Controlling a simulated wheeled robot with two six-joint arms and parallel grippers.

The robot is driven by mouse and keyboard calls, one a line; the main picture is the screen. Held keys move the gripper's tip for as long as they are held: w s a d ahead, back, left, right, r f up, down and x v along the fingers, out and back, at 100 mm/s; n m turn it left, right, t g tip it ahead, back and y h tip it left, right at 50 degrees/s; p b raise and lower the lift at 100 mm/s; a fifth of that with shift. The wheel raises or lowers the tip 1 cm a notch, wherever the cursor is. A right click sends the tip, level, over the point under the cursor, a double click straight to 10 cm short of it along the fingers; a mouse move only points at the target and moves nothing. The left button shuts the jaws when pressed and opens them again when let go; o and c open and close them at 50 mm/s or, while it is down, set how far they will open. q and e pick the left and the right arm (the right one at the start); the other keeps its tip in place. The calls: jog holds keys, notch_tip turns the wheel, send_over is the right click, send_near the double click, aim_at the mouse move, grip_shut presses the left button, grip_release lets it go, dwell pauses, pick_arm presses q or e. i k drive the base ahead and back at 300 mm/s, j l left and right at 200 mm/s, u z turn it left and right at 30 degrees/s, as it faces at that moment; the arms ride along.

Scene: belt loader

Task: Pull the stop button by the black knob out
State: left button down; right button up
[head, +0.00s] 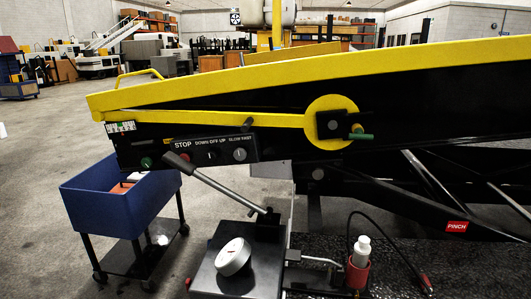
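The red stop button (186,156) sits on the black control panel (224,151) on the side of the belt loader, under the white word STOP. To its right is a black knob (210,155) under the words DOWN OFF UP. Farther right is a second, greyish knob (239,155) under SLOW FAST. I cannot tell whether the stop button is pushed in or out. The black grip of a grey lever (225,187) ends just below and left of the stop button, close in front of the panel. Neither of my grippers is in view.
A blue bin cart (110,208) stands below the panel at left. A green button (146,162) is left of the panel. A black plate with a white round object (233,257) and a red holder with a white bottle (361,252) are in front.

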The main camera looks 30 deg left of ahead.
aim_at(185, 156)
jog(key=i+l+u, duration=0.35)
jog(key=u, duration=1.3)
jog(key=i+j+z, duration=0.15)
jog(key=j, duration=0.25)
jog(key=i+j+z, duration=0.15)
jog(key=i+j, duration=0.15)
jog(key=i+j+z, duration=0.15)
jog(key=j, duration=0.4)
jog(key=i+j+z, duration=0.15)
jog(key=j, duration=0.3)
jog(key=i+j+z, duration=0.15)
jog(key=j, duration=0.35)
jog(key=i+j+z, duration=0.15)
jog(key=j, duration=0.35)
jog(key=j+z, duration=0.15)
jog(key=j, duration=0.35)
jog(key=i, duration=0.05)
